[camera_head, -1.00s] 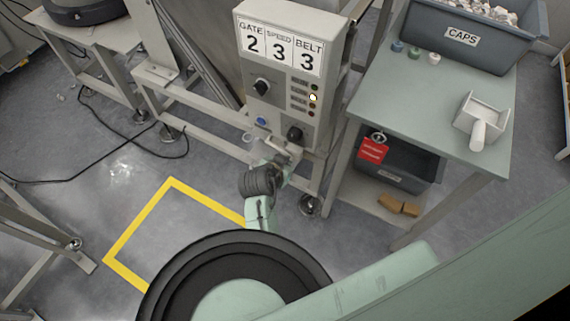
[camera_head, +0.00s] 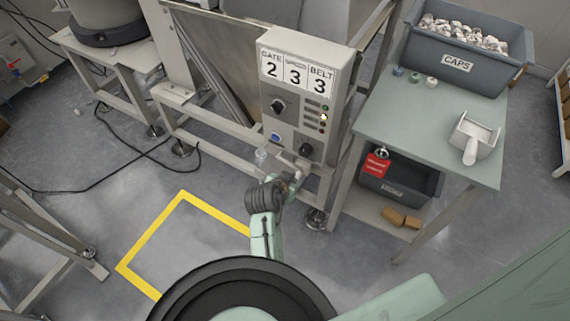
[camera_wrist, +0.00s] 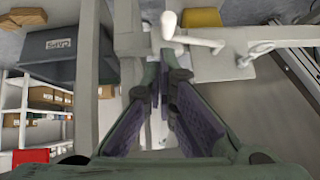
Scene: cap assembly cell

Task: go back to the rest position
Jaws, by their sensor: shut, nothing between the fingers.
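My gripper (camera_wrist: 163,75) shows in the wrist view with its two dark, purple-padded fingers converging, shut and empty. In the head view my arm reaches from the bottom toward the lower part of the grey control box (camera_head: 300,95). The wrist there is just below and left of the box's lower black knob (camera_head: 306,150). The fingertips are hard to make out in that view, and I cannot tell how far they are from the box. The box panel reads gate 2, speed 3, belt 3, and one amber lamp is lit.
A green table (camera_head: 425,125) stands right of the box, with a grey caps bin (camera_head: 462,65), several small caps and a white scoop (camera_head: 474,140). A dark bin (camera_head: 400,185) with a red tag sits below. Yellow floor tape (camera_head: 150,232) and a black cable lie left.

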